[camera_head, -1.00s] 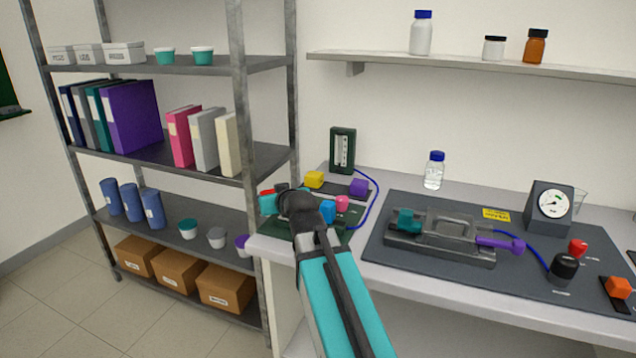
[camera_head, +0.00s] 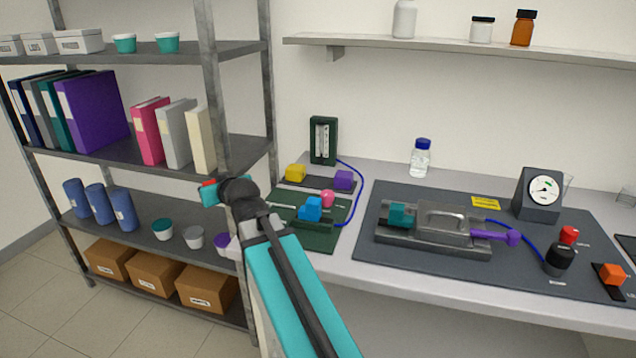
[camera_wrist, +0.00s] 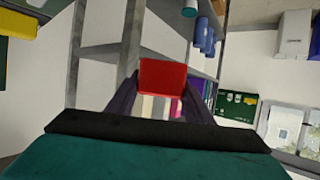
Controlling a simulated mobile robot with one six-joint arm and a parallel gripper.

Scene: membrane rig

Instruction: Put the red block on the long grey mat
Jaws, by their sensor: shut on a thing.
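My gripper (camera_head: 209,191) is shut on the red block (camera_head: 207,184) and holds it in the air, left of the bench, in front of the shelf rack in the head view. In the wrist view the red block (camera_wrist: 163,74) sits between the two dark fingers of my gripper (camera_wrist: 163,92). A long, narrow dark grey mat (camera_head: 318,183) lies at the back left of the bench. A yellow block (camera_head: 295,173) is on its left end and a purple block (camera_head: 343,180) on its right end, with bare mat between them.
A green mat (camera_head: 318,239) with blue (camera_head: 311,209) and pink pieces lies in front. A green-framed meter (camera_head: 323,141) stands behind, with a blue tube curving down the right. The rack post (camera_head: 215,130) is close to my gripper. A large grey mat (camera_head: 367,264) bears the rig.

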